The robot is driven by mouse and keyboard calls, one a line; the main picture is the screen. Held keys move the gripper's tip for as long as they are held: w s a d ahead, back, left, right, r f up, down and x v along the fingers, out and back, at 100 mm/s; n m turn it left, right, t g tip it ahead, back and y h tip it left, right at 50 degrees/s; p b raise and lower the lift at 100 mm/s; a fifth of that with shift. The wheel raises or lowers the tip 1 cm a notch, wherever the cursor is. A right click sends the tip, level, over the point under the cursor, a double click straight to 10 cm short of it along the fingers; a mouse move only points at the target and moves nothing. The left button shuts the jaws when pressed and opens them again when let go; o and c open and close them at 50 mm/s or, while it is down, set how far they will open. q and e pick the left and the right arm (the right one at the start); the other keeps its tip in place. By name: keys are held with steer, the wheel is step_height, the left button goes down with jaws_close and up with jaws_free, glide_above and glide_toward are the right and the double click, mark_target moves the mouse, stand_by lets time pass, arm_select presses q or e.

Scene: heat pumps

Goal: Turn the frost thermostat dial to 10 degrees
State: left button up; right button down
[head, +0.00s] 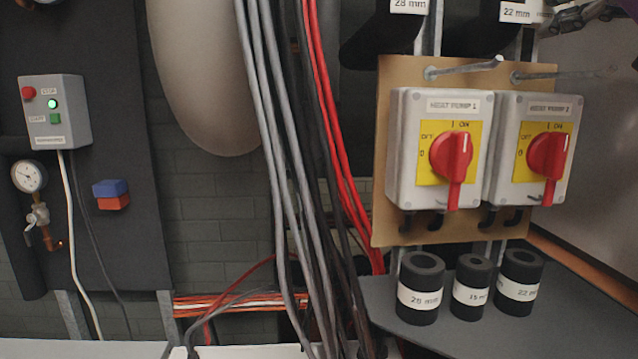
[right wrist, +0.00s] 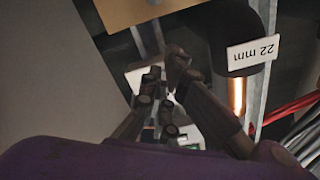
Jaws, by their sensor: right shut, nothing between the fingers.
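I cannot make out a frost thermostat dial in either view. My right gripper (right wrist: 164,78) shows in the right wrist view with its dark fingers shut and nothing between them. A small pale box-like thing (right wrist: 136,78) is partly hidden behind the fingers; I cannot tell what it is. In the head view, dark metal parts that look like my right gripper show at the top right corner, beside a 22 mm label, and are cut off by the edge. My left gripper is in neither view.
Two grey switch boxes with red handles, heat pump 1 (head: 440,150) and heat pump 2 (head: 533,150), sit on a tan board. Several black sleeves stand on a dark shelf (head: 395,318). Cables (head: 285,180) hang mid-view. A control box (head: 55,112) and gauge (head: 29,176) are left.

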steer(key=shift+w, duration=0.35)
steer(key=shift+s+r, duration=0.1)
steer(key=shift+r, duration=0.15)
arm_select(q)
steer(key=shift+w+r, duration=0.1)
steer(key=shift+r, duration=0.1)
arm_select(e)
steer(key=shift+d+r, duration=0.1)
steer(key=shift+r, duration=0.1)
stand_by(0.4)
steer(key=shift+s+r+p, duration=0.15)
steer(key=shift+r+p, duration=0.15)
steer(key=shift+p, duration=0.1)
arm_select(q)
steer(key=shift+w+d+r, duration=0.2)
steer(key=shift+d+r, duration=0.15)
arm_select(e)
steer(key=shift+a, duration=0.2)
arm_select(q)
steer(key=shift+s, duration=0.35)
arm_select(e)
steer(key=shift+a, duration=0.1)
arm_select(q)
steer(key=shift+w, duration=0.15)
arm_select(e)
steer(key=shift+a+f, duration=0.1)
